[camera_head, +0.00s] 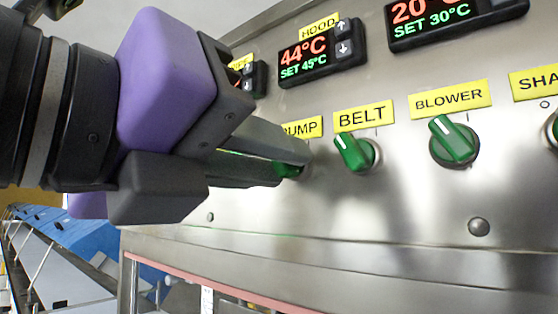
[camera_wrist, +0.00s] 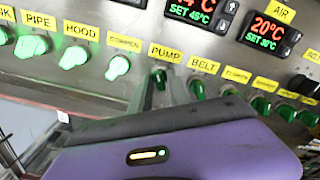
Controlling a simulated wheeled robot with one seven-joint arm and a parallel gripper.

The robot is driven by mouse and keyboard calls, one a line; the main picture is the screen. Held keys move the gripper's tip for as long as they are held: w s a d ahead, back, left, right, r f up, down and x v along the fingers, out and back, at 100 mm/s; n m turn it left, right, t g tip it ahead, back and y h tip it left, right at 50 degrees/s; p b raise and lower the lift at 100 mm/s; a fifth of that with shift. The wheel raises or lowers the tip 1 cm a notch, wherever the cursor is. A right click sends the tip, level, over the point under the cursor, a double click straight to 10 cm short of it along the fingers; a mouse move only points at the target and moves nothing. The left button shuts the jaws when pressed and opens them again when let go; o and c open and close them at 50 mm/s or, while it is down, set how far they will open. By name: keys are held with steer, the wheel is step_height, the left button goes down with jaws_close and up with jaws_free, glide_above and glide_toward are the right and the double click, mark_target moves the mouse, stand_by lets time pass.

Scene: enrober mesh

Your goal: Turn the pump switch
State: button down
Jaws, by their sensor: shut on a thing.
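The pump switch is a green knob on the steel panel, under the yellow label PUMP. In the head view only a sliver of the pump switch (camera_head: 289,171) shows at the tips of my gripper (camera_head: 296,165), and the fingers cover the rest. In the wrist view the pump switch (camera_wrist: 158,77) sits between the two grey fingertips of my gripper (camera_wrist: 162,84). My gripper is shut on this knob. The knob's pointer mark is too small and hidden to read.
The green belt knob (camera_head: 355,154) is close to the right of my fingers, with the blower knob (camera_head: 453,141) beyond it. Digital displays (camera_head: 322,54) sit above. In the wrist view more green knobs (camera_wrist: 118,68) line the panel on the left. A blue conveyor (camera_head: 60,240) lies lower left.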

stand_by(0.4)
steer(key=c, duration=1.5)
jaws_free()
steer(key=shift+s+a, duration=0.1)
steer(key=b+v, duration=0.1)
steer(key=v, duration=0.6)
steer(key=shift+s+a, duration=0.2)
steer(key=shift+s, duration=0.05)
